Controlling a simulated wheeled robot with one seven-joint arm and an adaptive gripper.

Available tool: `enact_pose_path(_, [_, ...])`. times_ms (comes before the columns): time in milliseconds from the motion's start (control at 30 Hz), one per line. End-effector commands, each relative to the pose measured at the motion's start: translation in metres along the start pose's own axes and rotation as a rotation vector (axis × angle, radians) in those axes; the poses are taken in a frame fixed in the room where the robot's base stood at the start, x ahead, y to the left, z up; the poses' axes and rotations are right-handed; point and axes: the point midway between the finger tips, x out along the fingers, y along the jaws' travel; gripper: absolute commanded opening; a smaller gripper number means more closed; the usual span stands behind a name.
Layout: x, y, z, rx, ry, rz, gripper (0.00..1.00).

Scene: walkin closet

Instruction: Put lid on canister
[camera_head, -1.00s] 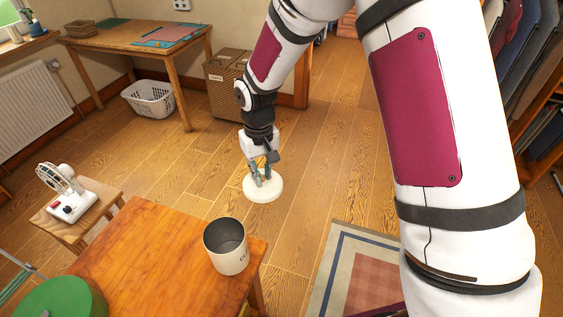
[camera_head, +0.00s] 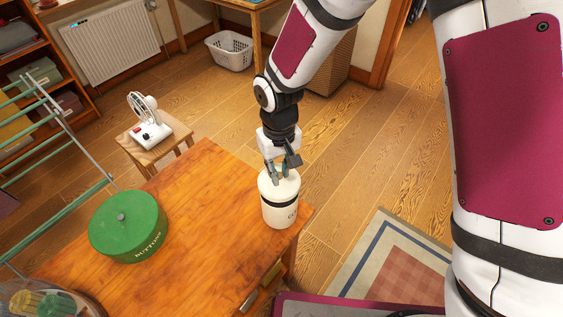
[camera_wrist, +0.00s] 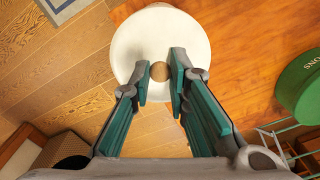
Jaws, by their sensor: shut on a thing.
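My gripper (camera_head: 280,175) is above the table's right corner, pointing down. It is shut on the knob of a round white lid (camera_head: 270,191). In the wrist view the lid (camera_wrist: 160,35) shows as a wide disc, with its small brown knob (camera_wrist: 162,71) between the fingertips. The white canister (camera_head: 279,214) stands upright on the wooden table, directly below the lid in the head view. A dark band shows between lid and canister; I cannot tell whether they touch. The lid hides the canister's mouth.
A green buttons tin (camera_head: 128,232) is on the wooden table (camera_head: 200,225), left of the canister, with bare tabletop between. A drying rack (camera_head: 60,150) stands at the left. A stool (camera_head: 158,150) with a small white fan (camera_head: 148,120) is behind the table.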

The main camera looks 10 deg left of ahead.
Motion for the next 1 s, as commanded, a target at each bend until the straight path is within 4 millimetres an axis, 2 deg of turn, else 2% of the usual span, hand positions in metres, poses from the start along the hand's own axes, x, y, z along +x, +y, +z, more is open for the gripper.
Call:
enact_pose_path(200, [0.021, 0.001, -0.001, -0.001, -0.001, 0.0, 0.0])
enact_pose_path(433, [0.036, 0.0, -0.001, -0.001, 0.0, 0.0, 0.0])
enact_pose_path(1000, [0.041, 0.0, 0.0, 0.0, 0.001, 0.0, 0.0])
